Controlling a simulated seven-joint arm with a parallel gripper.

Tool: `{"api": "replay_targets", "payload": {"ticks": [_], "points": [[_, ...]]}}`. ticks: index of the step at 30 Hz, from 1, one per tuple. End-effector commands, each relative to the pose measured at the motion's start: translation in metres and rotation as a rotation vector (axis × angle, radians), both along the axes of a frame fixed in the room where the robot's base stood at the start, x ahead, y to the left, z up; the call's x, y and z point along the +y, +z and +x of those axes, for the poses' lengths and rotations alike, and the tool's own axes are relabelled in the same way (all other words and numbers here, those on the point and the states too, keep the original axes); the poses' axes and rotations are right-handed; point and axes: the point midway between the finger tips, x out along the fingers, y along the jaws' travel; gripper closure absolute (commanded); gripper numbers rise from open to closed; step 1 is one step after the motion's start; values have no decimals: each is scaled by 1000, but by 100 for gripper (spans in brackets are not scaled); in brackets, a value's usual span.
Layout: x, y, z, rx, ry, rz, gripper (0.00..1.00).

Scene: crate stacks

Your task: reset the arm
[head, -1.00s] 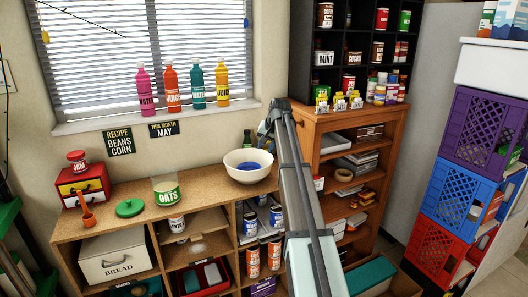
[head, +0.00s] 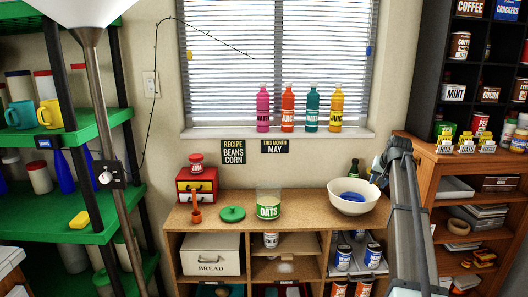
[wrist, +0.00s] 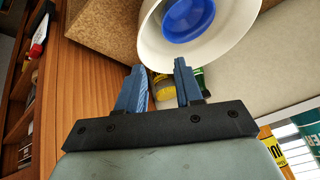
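My gripper (wrist: 159,66) is open in the wrist view, with its two blue fingers apart and nothing held between them. In the head view my gripper (head: 378,166) is at the end of the raised grey arm, at the right, beside the white bowl. The white bowl (head: 337,204) stands upright on the wooden counter with something blue inside. The bowl (wrist: 240,50) also shows just beyond the fingertips in the wrist view. I cannot tell whether gripper and bowl touch. A green bottle (head: 353,169) stands behind the bowl, partly hidden.
Several bottles stand on the windowsill (head: 230,132). A wooden shelf unit (head: 421,150) is close to the arm's right. A lamp pole (head: 106,120) stands left.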

Motion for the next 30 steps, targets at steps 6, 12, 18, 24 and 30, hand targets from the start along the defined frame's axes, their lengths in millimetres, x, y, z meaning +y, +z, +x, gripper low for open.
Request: {"api": "replay_targets", "payload": {"ticks": [6, 12, 18, 24, 30], "points": [[8, -66, -45, 38, 31, -55, 65], [22, -139, -76, 106, 56, -66, 65], [45, -220, -113, 191, 90, -67, 65], [71, -294, -154, 279, 123, -56, 65], [98, -360, -200, 368, 155, -44, 65]]}}
